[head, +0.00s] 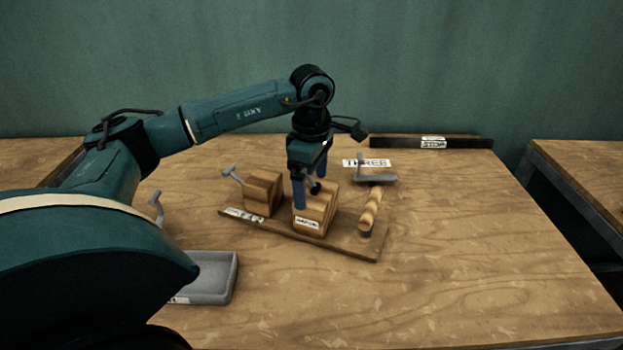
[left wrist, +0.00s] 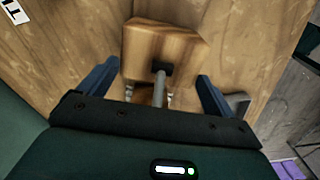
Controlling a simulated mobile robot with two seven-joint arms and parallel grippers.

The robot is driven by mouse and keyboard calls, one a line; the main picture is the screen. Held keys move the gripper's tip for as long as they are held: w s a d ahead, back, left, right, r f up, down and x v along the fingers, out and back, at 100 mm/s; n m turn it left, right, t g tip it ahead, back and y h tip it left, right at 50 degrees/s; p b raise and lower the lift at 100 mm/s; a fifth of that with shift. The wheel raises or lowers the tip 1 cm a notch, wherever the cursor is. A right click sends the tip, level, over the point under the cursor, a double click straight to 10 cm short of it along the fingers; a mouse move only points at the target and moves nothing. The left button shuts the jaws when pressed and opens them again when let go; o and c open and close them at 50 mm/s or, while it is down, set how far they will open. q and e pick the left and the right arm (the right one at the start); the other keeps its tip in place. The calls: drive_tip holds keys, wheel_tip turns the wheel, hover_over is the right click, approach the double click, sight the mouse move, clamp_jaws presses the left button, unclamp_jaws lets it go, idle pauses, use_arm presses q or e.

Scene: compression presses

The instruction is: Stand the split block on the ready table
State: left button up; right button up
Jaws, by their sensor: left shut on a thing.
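A wooden block (head: 313,215) with layered sides and a small label on its front is at the middle of a long wooden board on the table. My left gripper (head: 310,190) is over this block, its blue fingers on either side. It is shut on the block. In the left wrist view the block (left wrist: 160,50) sits between the fingers, with a grey rod in a dark fitting pointing towards my palm. I cannot read the label, so I cannot tell whether this is the split block, nor whether it is lifted clear of the board. My right gripper is not in view.
On the same board (head: 345,244) are another wooden block (head: 262,194) with a grey handle and a turned wooden piece (head: 370,212). A grey metal bracket (head: 375,179) stands behind. A grey tray (head: 212,277) is at front left. Another table (head: 580,150) is at right, across a gap.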

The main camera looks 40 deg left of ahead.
use_arm(q)
drive_tip(key=o, duration=1.8)
drive_tip(key=shift+c, duration=0.2)
drive_tip(key=shift+r, duration=0.1)
wheel_tip(320, 180, up, 12)
